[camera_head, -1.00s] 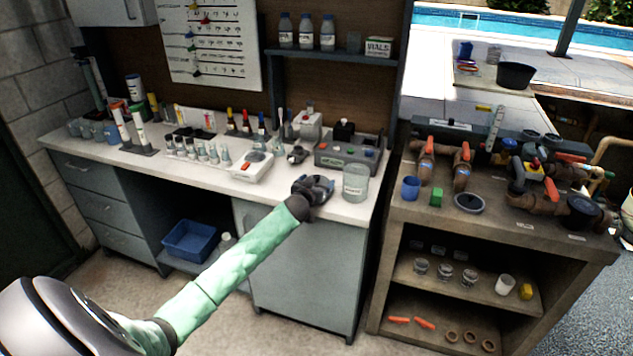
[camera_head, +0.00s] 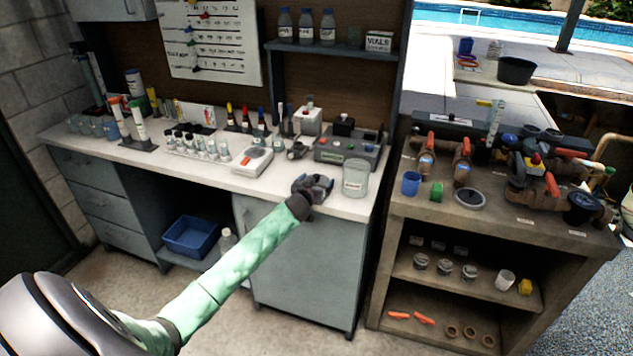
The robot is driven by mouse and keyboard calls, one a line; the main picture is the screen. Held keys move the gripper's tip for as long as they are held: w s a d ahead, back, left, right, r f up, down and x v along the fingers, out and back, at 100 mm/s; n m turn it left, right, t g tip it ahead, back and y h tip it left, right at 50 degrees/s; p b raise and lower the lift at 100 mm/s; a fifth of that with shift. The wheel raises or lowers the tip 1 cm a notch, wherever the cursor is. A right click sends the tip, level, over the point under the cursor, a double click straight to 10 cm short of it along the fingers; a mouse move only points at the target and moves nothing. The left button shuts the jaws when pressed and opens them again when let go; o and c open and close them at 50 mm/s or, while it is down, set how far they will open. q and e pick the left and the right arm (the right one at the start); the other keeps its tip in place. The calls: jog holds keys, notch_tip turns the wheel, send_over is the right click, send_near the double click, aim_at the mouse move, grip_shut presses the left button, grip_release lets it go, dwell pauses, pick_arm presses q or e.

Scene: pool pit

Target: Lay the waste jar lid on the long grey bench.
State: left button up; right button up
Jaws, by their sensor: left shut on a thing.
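The long grey bench (camera_head: 215,177) has a pale top and runs along the back wall from the left to the centre. The clear waste jar (camera_head: 356,181) stands upright near the bench's right end, with a pale label. My left gripper (camera_head: 318,186) is just left of the jar, at the bench's front edge. It is shut on a small dark grey thing that I take for the waste jar lid; the fingers hide most of it. I cannot tell whether it touches the bench top. My right gripper is not in view.
Behind the gripper stand a grey instrument box (camera_head: 347,150), a white meter (camera_head: 252,161) and a rack of vials (camera_head: 200,146). A strip of bench top in front of the meter is clear. A brown pump stand (camera_head: 400,211) with pipes is at the right.

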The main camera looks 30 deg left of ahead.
pick_arm(q)
jog(key=o, duration=0.8)
jog(key=shift+r, duration=0.15)
